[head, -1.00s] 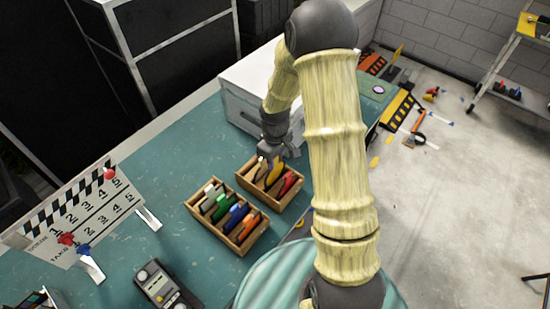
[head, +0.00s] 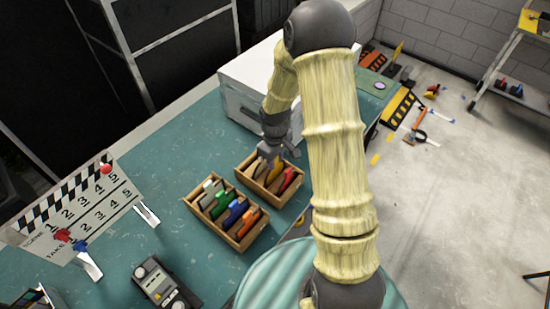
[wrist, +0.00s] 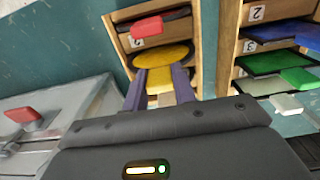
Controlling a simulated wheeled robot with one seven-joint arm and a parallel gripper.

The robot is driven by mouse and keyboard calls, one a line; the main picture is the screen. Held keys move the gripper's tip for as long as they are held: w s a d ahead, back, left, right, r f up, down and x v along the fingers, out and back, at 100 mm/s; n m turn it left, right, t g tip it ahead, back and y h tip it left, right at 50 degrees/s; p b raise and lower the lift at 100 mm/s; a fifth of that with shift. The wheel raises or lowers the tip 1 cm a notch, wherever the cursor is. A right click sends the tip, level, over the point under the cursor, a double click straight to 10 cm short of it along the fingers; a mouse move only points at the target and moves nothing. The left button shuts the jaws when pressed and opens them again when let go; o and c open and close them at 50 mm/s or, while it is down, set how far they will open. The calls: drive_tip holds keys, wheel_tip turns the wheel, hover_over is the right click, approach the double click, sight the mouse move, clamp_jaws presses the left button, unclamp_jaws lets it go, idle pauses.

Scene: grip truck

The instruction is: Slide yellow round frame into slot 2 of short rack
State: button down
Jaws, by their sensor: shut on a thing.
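The short rack (head: 255,190) is a small wooden box with dividers on the table, and it also shows in the wrist view (wrist: 204,40). My gripper (head: 271,158) is at the rack's far side, pointing down; its purple fingers (wrist: 158,88) are shut on the tab of the yellow round frame (wrist: 163,54). The yellow frame (head: 277,171) is between the rack's walls, beside a red frame (head: 288,180), which also shows in the wrist view (wrist: 147,27). A number label near the red frame is hard to read. How deep the yellow frame sits is hidden.
A longer wooden rack (head: 238,246) holding several coloured frames stands close beside the short rack. A white case (head: 250,95) is just behind my gripper. A clapperboard (head: 75,215) and a dark handheld device (head: 165,285) are on the left of the teal table.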

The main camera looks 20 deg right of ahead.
drive_tip(key=shift+f+b, duration=0.5)
drive_tip(key=shift+f, duration=0.25)
drive_tip(key=c, duration=1.1)
unclamp_jaws()
drive_tip(key=shift+o, duration=0.2)
drive_tip(key=shift+r, duration=0.15)
wheel_tip(320, 180, up, 17)
drive_tip(key=b, duration=0.2)
drive_tip(key=shift+r, duration=0.1)
drive_tip(key=s+f+m+t, duration=0.2)
drive_tip(key=s+m, duration=0.5)
drive_tip(key=s, duration=0.7)
drive_tip(key=shift+s+f+t, duration=0.15)
drive_tip(key=shift+f+t, duration=0.15)
drive_tip(key=shift+f, duration=0.25)
